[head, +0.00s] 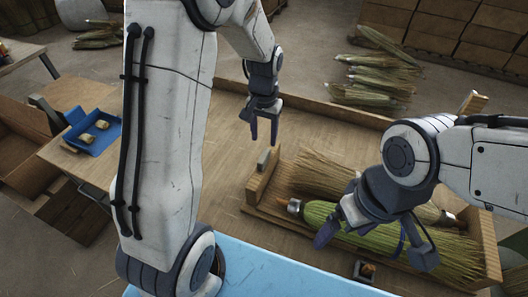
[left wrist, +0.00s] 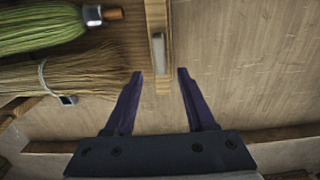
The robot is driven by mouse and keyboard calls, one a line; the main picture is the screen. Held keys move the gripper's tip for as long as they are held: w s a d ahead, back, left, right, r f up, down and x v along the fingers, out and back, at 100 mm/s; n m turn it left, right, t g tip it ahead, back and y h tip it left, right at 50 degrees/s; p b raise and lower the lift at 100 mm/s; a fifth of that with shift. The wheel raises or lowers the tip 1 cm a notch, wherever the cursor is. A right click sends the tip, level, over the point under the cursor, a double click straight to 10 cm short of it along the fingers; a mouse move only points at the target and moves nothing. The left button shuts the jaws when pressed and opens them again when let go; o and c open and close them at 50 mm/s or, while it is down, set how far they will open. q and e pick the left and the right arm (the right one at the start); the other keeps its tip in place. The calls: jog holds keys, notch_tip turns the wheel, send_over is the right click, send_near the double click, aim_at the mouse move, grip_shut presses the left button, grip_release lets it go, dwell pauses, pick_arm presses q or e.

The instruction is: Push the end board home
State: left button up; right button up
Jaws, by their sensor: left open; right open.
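The end board (head: 258,186) is a pale wooden board across the left end of a wooden crate of brooms, with a small grey plate (head: 263,160) on it. My left gripper (head: 264,128) is open and empty, beyond the board's far end in the head view. In the left wrist view the board (left wrist: 155,18) and plate (left wrist: 159,50) lie ahead, in line with the gap between the fingers (left wrist: 160,74); contact cannot be told. My right gripper (head: 375,245) is open above a green broom (head: 318,212), partly hiding it.
The crate (head: 488,245) also holds straw-coloured brooms (head: 325,172). The wooden tabletop (head: 225,130) is bare left of the board, with a raised rim at the back. A blue tray (head: 92,128) stands at far left. A small dark item (head: 365,270) lies near the front.

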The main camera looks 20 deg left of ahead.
aim_at(264, 155)
pick_arm(q)
notch_tip(264, 155, down, 9)
jog(key=shift+s+r+p, duration=0.1)
jog(key=shift+p, duration=0.55)
grip_shut()
dwell(1.0)
